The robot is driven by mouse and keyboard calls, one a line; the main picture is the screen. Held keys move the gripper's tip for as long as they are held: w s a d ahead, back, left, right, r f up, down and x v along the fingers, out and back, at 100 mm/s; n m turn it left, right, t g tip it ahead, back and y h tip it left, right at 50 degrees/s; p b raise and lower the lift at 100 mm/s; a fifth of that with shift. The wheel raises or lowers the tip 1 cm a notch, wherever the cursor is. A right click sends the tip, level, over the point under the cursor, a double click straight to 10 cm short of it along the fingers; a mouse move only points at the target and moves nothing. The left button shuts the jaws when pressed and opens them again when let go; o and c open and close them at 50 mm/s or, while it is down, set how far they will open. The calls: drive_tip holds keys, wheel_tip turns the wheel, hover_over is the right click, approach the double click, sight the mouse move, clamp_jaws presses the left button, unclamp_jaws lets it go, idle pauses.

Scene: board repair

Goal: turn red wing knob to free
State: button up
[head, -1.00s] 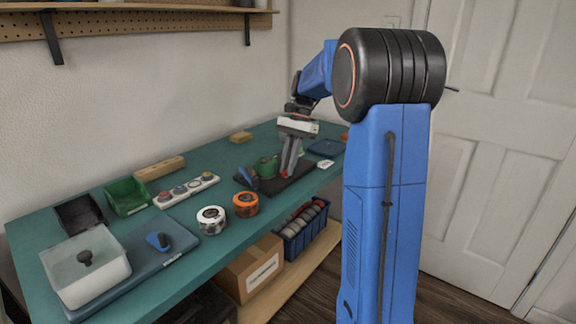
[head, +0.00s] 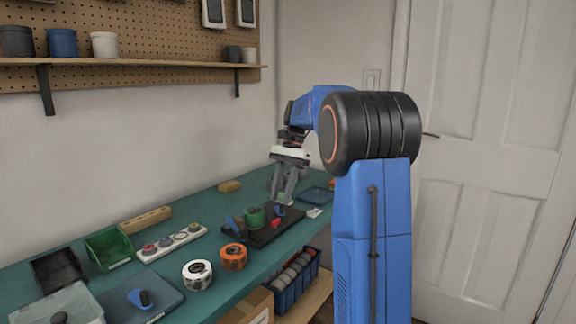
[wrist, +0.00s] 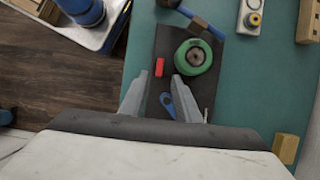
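The red wing knob (head: 276,223) sits on a dark board (head: 262,238) on the bench. It also shows in the wrist view (wrist: 160,67), as a small red bar lying roughly lengthwise in the picture, beside a green round part (wrist: 193,57). My gripper (wrist: 163,80) is open and empty, its two fingers apart. In the head view my gripper (head: 283,199) hangs above the board, apart from the knob. A blue piece with a hole (wrist: 168,105) shows between the fingers in the wrist view.
A blue-handled part (head: 236,228) stands at the board's left end. Orange tape (head: 233,257) and white tape (head: 197,274) lie nearer the front. A wooden block (head: 229,186) lies behind. A blue bin (head: 295,280) sits on the lower shelf.

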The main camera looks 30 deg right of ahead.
drive_tip(key=v, duration=1)
drive_tip(key=shift+r, duration=0.1)
drive_tip(key=s+a+f+n+t+h, duration=0.1)
drive_tip(key=s+a+f+n, duration=0.2)
drive_tip(key=s+a, duration=0.5)
drive_tip(key=s+a+f+n+t+h, duration=0.2)
drive_tip(key=s+a+f+n, duration=0.1)
drive_tip(key=s+a, duration=0.5)
drive_tip(key=s+a+f+n+t, duration=0.1)
drive_tip(key=s+f+n, duration=0.3)
drive_tip(key=s+f, duration=0.4)
drive_tip(key=s+a+f+n+t+h, duration=0.1)
drive_tip(key=s+a+f+n+t, duration=0.1)
drive_tip(key=s+f, duration=0.6)
drive_tip(key=s+a+n, duration=0.1)
drive_tip(key=a, duration=0.1)
drive_tip(key=shift+s+a+n, duration=0.2)
drive_tip(key=shift+a+n, duration=0.15)
drive_tip(key=shift+n, duration=0.05)
